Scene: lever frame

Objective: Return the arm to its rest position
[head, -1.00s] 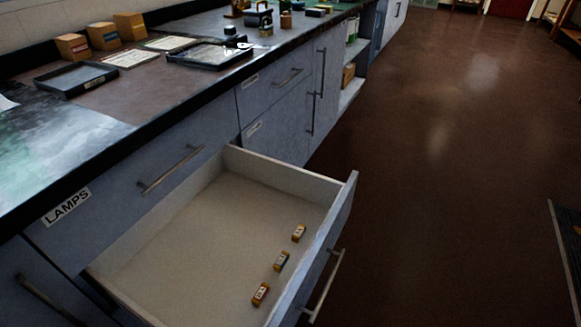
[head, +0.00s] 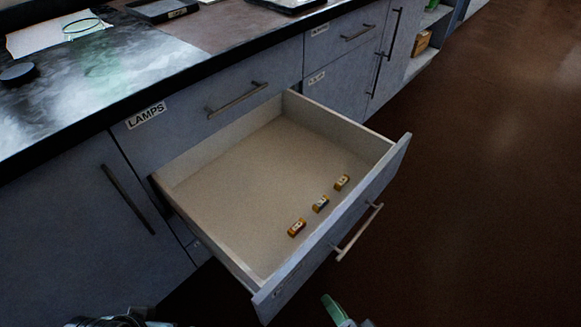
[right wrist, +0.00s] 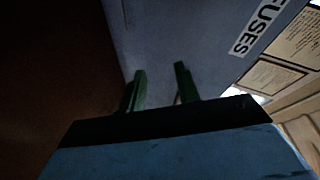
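My right gripper shows in the right wrist view (right wrist: 161,80) with two green fingers apart and nothing between them. A grey-blue panel labelled FUSES (right wrist: 243,32) is ahead of them. In the head view, only a green part of my right gripper (head: 334,309) shows at the bottom edge, in front of the open drawer (head: 225,170) and apart from its handle (head: 358,232). Part of my own arm shows at the bottom left of the head view, but no left fingers are visible.
A closed drawer labelled LAMPS (head: 146,115) is beneath the counter (head: 60,85). The brown floor (head: 480,190) to the right is clear.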

